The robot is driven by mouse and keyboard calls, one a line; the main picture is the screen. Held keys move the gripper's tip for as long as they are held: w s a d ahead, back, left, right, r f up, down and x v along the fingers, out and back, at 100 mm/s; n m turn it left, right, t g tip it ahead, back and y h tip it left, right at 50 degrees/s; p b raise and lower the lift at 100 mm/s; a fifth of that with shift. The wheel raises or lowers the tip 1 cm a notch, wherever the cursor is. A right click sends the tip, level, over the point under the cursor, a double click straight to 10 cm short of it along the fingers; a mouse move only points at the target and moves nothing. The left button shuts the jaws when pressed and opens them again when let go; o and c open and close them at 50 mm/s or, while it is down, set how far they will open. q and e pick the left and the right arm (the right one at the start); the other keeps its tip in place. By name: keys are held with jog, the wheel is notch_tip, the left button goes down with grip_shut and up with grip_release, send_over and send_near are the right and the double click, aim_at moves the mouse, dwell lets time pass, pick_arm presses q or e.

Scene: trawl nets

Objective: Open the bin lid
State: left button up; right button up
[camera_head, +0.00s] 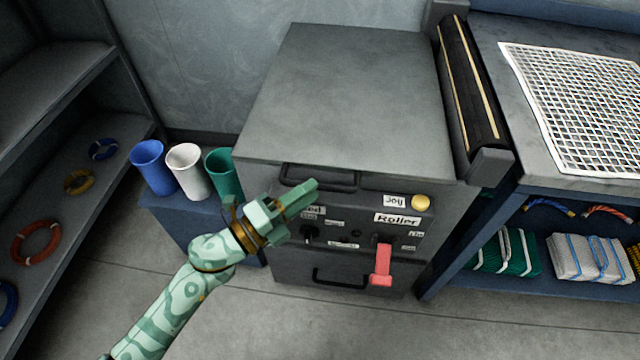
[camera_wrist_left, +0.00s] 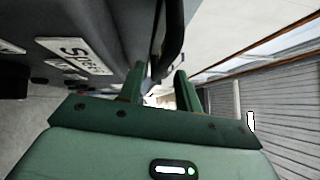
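The bin is a dark grey cabinet with a flat grey lid (camera_head: 345,95), which lies level and closed in the head view. A black bar handle (camera_head: 330,182) runs along the front just under the lid edge. My left gripper (camera_head: 296,208) is in front of the handle's left part, its fingers apart. In the left wrist view, the green fingers (camera_wrist_left: 160,88) are spread with nothing held. A black bar, seemingly the handle (camera_wrist_left: 173,42), lies just beyond their tips; contact cannot be told. My right gripper is not in view.
The front panel carries labels, a yellow knob (camera_head: 420,202), a red lever (camera_head: 382,262) and a lower handle (camera_head: 340,278). Blue, white and green cups (camera_head: 186,168) stand at left. A roller (camera_head: 470,95) and net table (camera_head: 500,50) adjoin at right.

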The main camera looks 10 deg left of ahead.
pick_arm(q)
jog(key=shift+x, duration=1.85)
jog(key=shift+c, duration=0.3)
